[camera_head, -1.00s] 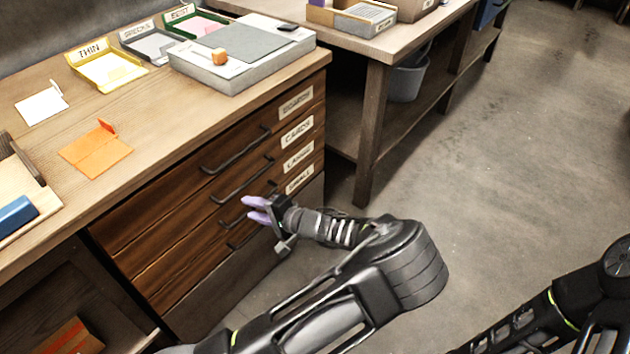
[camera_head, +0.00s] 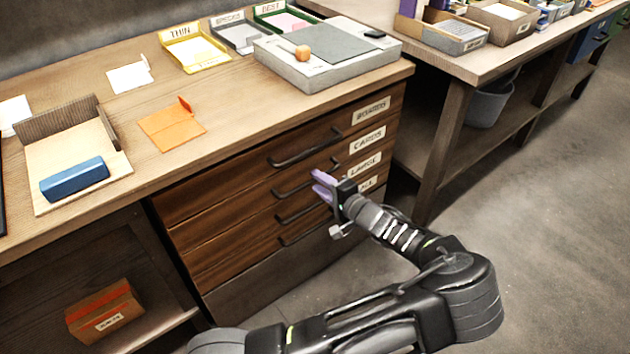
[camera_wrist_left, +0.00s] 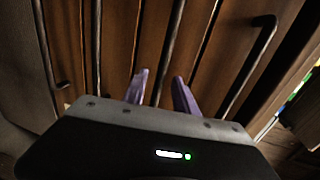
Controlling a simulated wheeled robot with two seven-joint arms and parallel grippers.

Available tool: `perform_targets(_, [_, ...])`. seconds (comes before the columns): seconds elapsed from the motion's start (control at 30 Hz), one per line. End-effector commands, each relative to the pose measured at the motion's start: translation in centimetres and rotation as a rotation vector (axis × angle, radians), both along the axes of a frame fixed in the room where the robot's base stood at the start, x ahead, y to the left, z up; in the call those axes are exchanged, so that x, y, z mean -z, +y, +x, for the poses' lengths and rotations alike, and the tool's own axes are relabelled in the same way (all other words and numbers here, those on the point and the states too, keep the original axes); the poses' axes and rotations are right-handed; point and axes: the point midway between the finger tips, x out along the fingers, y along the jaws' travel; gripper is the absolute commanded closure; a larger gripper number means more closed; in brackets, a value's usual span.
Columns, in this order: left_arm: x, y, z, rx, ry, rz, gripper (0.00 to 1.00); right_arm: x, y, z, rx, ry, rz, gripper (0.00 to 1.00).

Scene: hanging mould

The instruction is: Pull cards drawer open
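The cards drawer (camera_head: 230,214) is the second from the top in the wooden cabinet, with a CARDS label (camera_head: 367,140) at its right end. It looks closed, flush with the others. Its dark bar handle (camera_head: 290,190) runs across the front. My left gripper (camera_head: 318,183), with purple fingers, is at the right end of this handle. In the left wrist view the fingers (camera_wrist_left: 160,88) are apart, and the handle (camera_wrist_left: 175,45) appears between them. I cannot tell whether they touch it. My right gripper is out of view.
The boards drawer handle (camera_head: 305,154) is just above, and the large drawer handle (camera_head: 302,212) just below. The cabinet top holds a grey board block (camera_head: 330,75), paper trays and an orange card (camera_head: 170,125). Open floor (camera_head: 560,200) lies to the right.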

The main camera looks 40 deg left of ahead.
Motion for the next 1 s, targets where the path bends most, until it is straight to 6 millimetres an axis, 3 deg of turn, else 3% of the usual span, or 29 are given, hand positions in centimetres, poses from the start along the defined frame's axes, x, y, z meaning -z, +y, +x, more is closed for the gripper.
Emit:
perform_targets(0.2, [0.5,2.1,0.6,0.000,0.000,0.000,0.66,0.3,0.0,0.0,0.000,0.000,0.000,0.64])
perform_targets(0.5, [0.5,2.2,0.7,0.001,0.000,-0.001,0.66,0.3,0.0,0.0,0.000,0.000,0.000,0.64])
perform_targets(0.9, [0.5,2.2,0.7,0.001,0.000,0.000,0.99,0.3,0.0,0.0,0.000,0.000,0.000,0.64])
perform_targets(1.0, [0.5,2.2,0.7,0.001,0.000,-0.001,1.00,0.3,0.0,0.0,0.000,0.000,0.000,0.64])
